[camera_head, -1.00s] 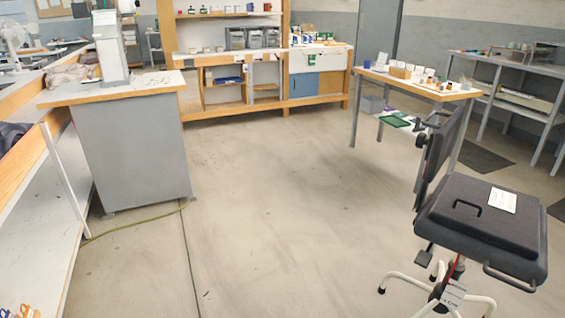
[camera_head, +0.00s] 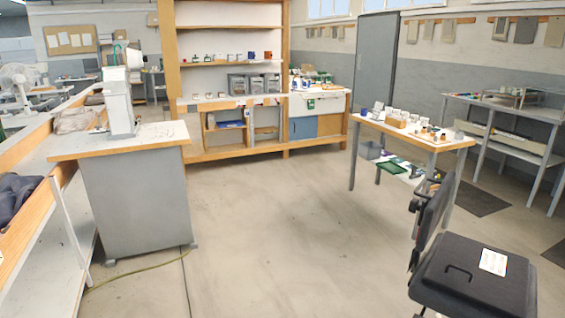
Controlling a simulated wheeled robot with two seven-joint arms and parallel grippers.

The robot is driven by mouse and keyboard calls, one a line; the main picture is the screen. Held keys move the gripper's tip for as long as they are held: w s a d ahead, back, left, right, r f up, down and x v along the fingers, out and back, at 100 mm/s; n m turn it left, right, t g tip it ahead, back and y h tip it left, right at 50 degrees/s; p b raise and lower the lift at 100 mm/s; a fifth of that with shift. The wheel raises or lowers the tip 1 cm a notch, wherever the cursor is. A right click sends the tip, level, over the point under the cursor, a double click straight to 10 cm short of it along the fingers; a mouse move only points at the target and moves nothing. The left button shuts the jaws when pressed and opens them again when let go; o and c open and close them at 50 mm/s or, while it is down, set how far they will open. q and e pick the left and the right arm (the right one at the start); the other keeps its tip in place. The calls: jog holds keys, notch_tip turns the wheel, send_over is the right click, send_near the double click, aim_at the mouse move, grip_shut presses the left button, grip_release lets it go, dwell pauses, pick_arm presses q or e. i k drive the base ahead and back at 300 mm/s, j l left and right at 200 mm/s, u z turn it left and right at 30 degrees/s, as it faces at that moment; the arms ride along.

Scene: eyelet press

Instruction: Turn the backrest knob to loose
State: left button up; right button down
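A dark work chair stands at the lower right. Its black seat (camera_head: 470,280) carries a white printed card (camera_head: 493,262) and a black handle-like loop. Its backrest (camera_head: 432,218) is upright and seen nearly edge-on at the left of the seat. Small dark fittings show near the top of the backrest, but I cannot tell which of them is the knob or how it is set. The chair's legs are mostly cut off by the bottom edge. Neither of my grippers is in view.
A grey press bench (camera_head: 135,200) with a wooden-edged top stands left. A wooden shelf unit (camera_head: 230,150) is at the back, and a small table (camera_head: 450,142) with cups stands behind the chair. The middle floor (camera_head: 290,230) is clear; a hose (camera_head: 140,270) lies by the bench.

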aim_at(414, 205)
jog(key=z, duration=0.45)
jog(key=i+j+z, duration=0.2)
jog(key=j+z, duration=0.15)
jog(key=z, duration=0.15)
jog(key=i+j+z, duration=0.1)
jog(key=j+z, duration=0.35)
jog(key=i+j+z, duration=0.15)
jog(key=j, duration=0.75)
jog(key=j+z, duration=0.2)
jog(key=j, duration=0.7)
